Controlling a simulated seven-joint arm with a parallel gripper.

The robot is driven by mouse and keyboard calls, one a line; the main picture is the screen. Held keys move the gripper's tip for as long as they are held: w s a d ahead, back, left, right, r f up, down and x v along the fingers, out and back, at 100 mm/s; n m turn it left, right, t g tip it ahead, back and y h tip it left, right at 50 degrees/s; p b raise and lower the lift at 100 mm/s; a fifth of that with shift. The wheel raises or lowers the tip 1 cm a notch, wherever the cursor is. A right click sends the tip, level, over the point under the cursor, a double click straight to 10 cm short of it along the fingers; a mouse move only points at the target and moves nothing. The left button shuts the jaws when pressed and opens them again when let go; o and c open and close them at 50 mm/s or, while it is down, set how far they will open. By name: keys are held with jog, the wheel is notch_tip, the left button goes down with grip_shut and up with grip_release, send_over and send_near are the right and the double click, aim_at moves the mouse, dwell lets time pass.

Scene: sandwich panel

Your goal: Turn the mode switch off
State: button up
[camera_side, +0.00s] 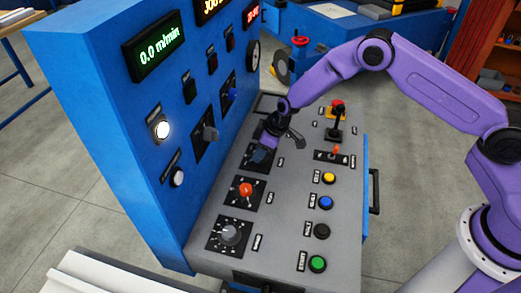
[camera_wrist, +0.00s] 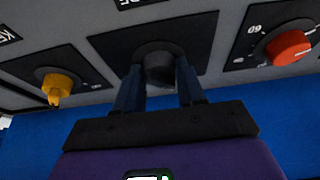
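The mode switch (camera_wrist: 160,68) is a dark rotary knob on a black square plate, with a partly cut-off label ending in "DE" beside it. In the wrist view it sits between the two fingers of my gripper (camera_wrist: 160,84). The fingers are partly closed and no clear gap shows on either side of the knob, so they look shut on it. In the side view my gripper (camera_side: 264,150) is down at the sloping console and hides most of the knob. The switch's pointer position is hidden.
A red knob (camera_wrist: 288,47) and a yellow key switch (camera_wrist: 58,85) flank the mode switch. A grey knob (camera_side: 230,233) and coloured buttons, such as the blue one (camera_side: 325,202), sit on the console. The blue upright panel (camera_side: 110,130) rises close to my gripper.

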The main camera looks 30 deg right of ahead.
jog(key=shift+c, duration=0.5)
jog(key=shift+m+t+h, duration=0.3)
jog(key=shift+m+h, duration=0.1)
jog(key=shift+m, duration=0.9)
jog(key=shift+w+m, duration=0.15)
jog(key=shift+m, duration=0.45)
jog(key=shift+m+h, duration=0.3)
jog(key=shift+m, duration=0.1)
jog(key=shift+r, duration=0.1)
jog(key=o, duration=1)
jog(key=shift+s+a, duration=0.1)
jog(key=shift+s, duration=0.1)
jog(key=v, duration=1.7)
jog(key=shift+s, duration=0.3)
